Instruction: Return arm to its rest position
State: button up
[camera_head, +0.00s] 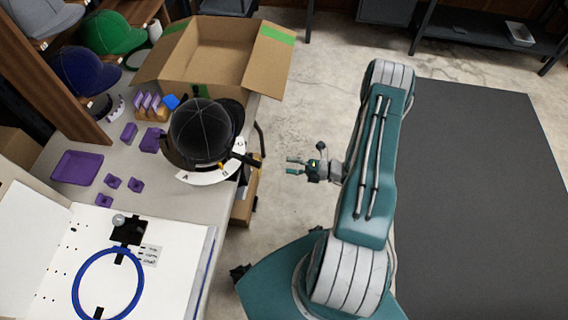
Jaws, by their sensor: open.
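My gripper (298,166) is open and empty, with its two teal fingers pointing left. It is over the bare floor, to the right of the table edge and apart from everything on the table. My teal and grey arm (372,180) is folded, with its upper link rising from the base and the wrist reaching left from behind it. Part of the wrist is hidden behind the arm link. A black cap (203,130) sits on a curved white holder (205,177) at the table's right edge, left of my gripper.
The table (75,205) holds an open cardboard box (212,55), a purple tray (76,167), small purple parts and a white board with a blue hoop (76,284). Caps stand on shelves at upper left. A dark mat (480,190) covers the right floor. Dark shelving (480,40) stands behind.

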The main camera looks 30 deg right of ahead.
dwell(0.4)
jog(key=s+a+r+n+g+h, duration=0.1)
jog(key=a+r+n+g+h, duration=0.2)
jog(key=r+n, duration=0.5)
jog(key=s+a+r+n+g, duration=0.1)
jog(key=a+r+n+g, duration=0.2)
jog(key=r+n+g, duration=0.35)
jog(key=s+a+r+n+g+h, duration=0.1)
jog(key=a+r+n+g+h, duration=0.15)
jog(key=r+n, duration=0.6)
jog(key=s+r+n+t+h, duration=0.3)
jog(key=s+r+n+h, duration=0.1)
jog(key=r+n, duration=0.4)
jog(key=s+a+r+n+t+h, duration=0.1)
jog(key=s+r+n+t+h, duration=0.3)
jog(key=r+n, duration=0.4)
jog(key=s+n+h, duration=0.1)
jog(key=s+n, duration=0.1)
jog(key=n, duration=0.1)
jog(key=shift+s+r+n, duration=0.25)
jog(key=shift+n, duration=0.15)
